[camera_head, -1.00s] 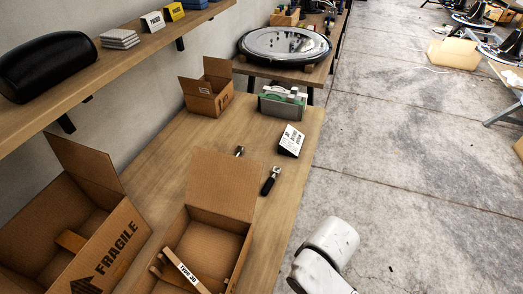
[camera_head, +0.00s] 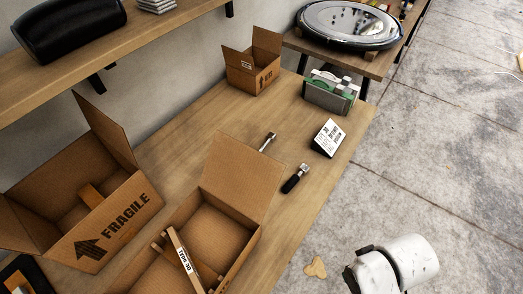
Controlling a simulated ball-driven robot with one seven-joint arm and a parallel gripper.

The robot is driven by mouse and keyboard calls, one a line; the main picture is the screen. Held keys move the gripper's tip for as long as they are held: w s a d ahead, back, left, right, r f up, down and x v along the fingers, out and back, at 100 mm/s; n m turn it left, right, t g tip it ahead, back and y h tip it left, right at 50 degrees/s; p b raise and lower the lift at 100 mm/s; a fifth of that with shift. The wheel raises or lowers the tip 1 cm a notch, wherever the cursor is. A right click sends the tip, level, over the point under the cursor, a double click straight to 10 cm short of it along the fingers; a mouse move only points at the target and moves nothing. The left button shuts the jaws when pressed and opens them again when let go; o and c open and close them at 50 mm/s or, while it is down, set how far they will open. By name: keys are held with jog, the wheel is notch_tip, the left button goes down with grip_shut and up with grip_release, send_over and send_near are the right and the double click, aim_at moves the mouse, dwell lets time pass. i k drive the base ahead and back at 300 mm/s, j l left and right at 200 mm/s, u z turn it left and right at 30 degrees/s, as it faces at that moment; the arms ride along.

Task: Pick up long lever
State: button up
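Two lever-like tools lie on the wooden workbench (camera_head: 205,125). One has a black handle and a silver head (camera_head: 296,178) and lies near the bench's right edge, beside an open box flap. The other is a silver lever (camera_head: 267,141), whose lower end is close to or behind the flap, so its full length is unclear. I cannot tell for certain which is the long one. A white link of my arm shows at the lower right, off the bench's edge. My gripper is out of view, and nothing touches either lever.
An open cardboard box (camera_head: 245,245) with wooden pieces stands in front of the levers, its flap raised. A FRAGILE box (camera_head: 120,215) stands left. A black-and-white sign (camera_head: 328,138), a grey-green device (camera_head: 329,93) and a small box (camera_head: 252,72) are behind. A shelf (camera_head: 100,62) overhangs the left.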

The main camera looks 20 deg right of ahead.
aim_at(271, 136)
jog(key=i+l, duration=1.15)
jog(key=i+j+u, duration=0.05)
